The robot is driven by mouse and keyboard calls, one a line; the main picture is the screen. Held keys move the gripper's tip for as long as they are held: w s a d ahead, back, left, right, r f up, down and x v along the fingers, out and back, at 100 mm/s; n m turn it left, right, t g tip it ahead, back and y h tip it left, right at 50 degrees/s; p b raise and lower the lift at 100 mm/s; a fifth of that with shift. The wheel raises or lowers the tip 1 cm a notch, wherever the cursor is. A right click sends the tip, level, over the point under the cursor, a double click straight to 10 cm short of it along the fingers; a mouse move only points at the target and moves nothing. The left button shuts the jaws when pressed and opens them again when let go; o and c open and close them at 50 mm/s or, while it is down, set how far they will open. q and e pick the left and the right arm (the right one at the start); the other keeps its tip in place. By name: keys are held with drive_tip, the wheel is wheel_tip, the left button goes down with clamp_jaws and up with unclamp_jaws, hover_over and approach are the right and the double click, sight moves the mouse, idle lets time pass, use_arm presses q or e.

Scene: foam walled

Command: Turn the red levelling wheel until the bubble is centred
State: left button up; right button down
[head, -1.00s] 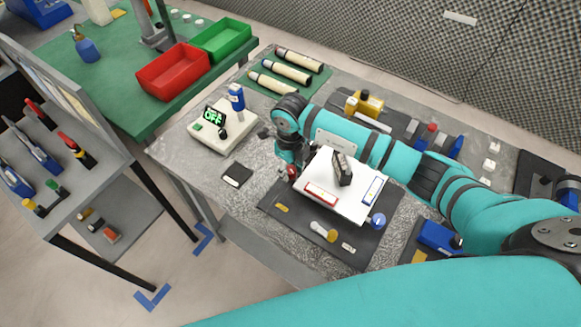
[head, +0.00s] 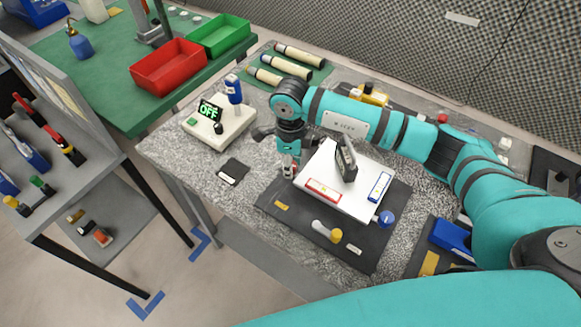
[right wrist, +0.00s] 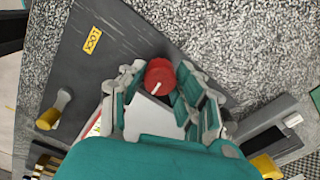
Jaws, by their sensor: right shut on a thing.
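The red levelling wheel (right wrist: 160,76) shows in the right wrist view with a white mark on its top. My right gripper (right wrist: 161,84) is shut on it, a finger on either side. In the head view the right gripper (head: 289,170) points down at the left corner of the white tilting plate (head: 335,165) and hides most of the wheel. The plate carries a red-framed vial (head: 322,190), a blue-framed vial (head: 380,186) and a dark upright instrument (head: 346,160). The bubbles are too small to make out. My left gripper is not in view.
A blue wheel (head: 386,218) sits at the plate's right front corner. A yellow-ended lever (head: 336,235) lies on the dark base mat (head: 300,225). A white box (head: 219,124) reading OFF stands left of my gripper, with a black pad (head: 233,171) in front.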

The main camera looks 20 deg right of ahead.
drive_tip(key=shift+n, duration=0.3)
drive_tip(key=c, duration=0.9)
unclamp_jaws()
drive_tip(key=shift+c, duration=0.2)
wheel_tip(320, 180, up, 12)
